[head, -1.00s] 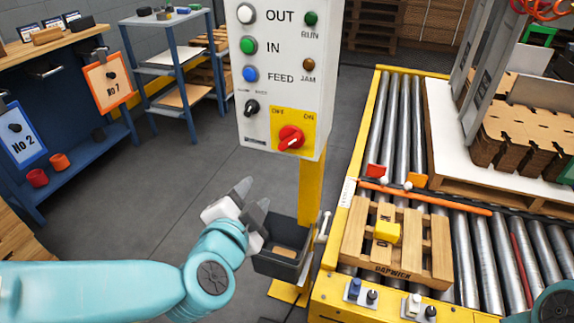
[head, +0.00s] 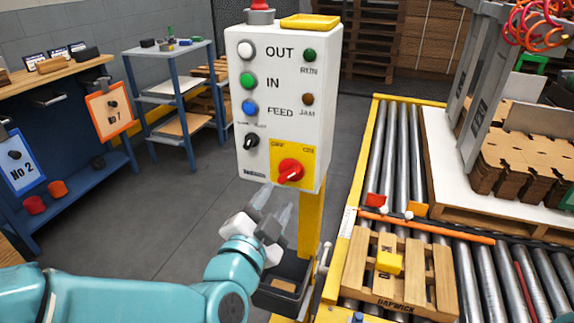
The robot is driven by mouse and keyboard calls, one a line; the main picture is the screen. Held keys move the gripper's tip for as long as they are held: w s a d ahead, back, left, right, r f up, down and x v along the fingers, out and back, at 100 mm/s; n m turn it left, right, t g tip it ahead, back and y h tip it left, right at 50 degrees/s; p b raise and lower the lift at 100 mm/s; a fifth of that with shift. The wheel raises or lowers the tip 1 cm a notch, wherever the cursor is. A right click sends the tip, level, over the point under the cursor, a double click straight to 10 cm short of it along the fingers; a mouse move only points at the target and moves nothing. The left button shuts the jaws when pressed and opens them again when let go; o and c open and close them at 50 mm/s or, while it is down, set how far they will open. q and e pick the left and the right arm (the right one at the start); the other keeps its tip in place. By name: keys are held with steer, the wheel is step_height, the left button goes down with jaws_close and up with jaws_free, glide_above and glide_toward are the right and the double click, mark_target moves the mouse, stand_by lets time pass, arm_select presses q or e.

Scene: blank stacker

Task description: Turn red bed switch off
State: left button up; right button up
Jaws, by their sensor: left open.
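The red rotary switch (head: 291,170) sits on a yellow plate (head: 309,152) low on the right of the white control box (head: 290,50). The plate has a word at each upper corner, too small to read surely now. The knob's pale mark slants toward the lower left and upper right. My left gripper (head: 277,205) is open and empty just below the box, under the switch and apart from it, fingers pointing up. My right gripper is not in view.
The box also bears a black selector (head: 251,141) and several buttons. A yellow post (head: 311,225) and a dark bin (head: 282,285) stand below. A roller conveyor (head: 390,150) with a wooden pallet (head: 440,270) is at right. A blue shelf (head: 170,90) stands behind left.

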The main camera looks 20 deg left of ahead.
mark_target(289, 177)
arm_select(q)
steer(key=w, duration=0.8)
steer(key=shift+d+f+b, duration=0.1)
steer(key=shift+b, duration=0.2)
jaws_close()
